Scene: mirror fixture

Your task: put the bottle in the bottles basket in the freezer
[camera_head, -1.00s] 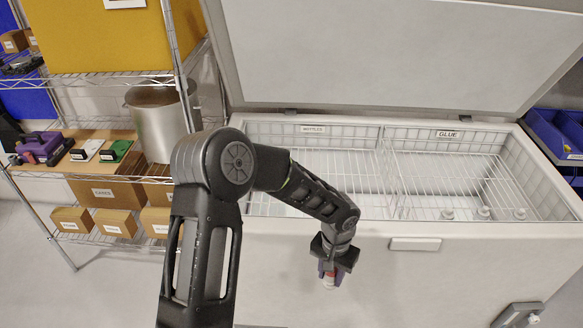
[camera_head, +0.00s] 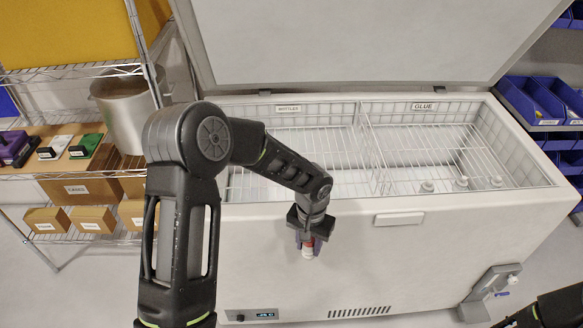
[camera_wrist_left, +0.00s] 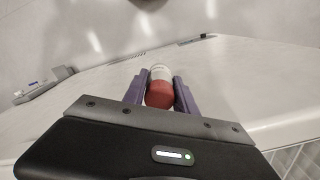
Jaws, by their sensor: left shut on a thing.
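My left gripper (camera_head: 309,238) is shut on a small bottle (camera_head: 308,249) with a red part and a white end, in front of the freezer's front wall. In the left wrist view the bottle (camera_wrist_left: 160,90) sits between the two purple fingers of the gripper (camera_wrist_left: 160,88). The freezer (camera_head: 400,262) is a white chest with its lid (camera_head: 380,40) raised. Its left wire basket (camera_head: 318,142) carries the BOTTLES label (camera_head: 288,108) and looks empty where it shows. My arm hides part of it. The right wire basket (camera_head: 440,145) carries the GLUE label (camera_head: 424,106) and holds several white bottles (camera_head: 461,181).
A wire shelf with cardboard boxes (camera_head: 92,219) and a steel pot (camera_head: 127,112) stands left of the freezer. Blue bins (camera_head: 530,100) are on a rack at the right. A grey dispenser-like fixture (camera_head: 490,290) is at the freezer's right front. My other arm shows at the bottom right.

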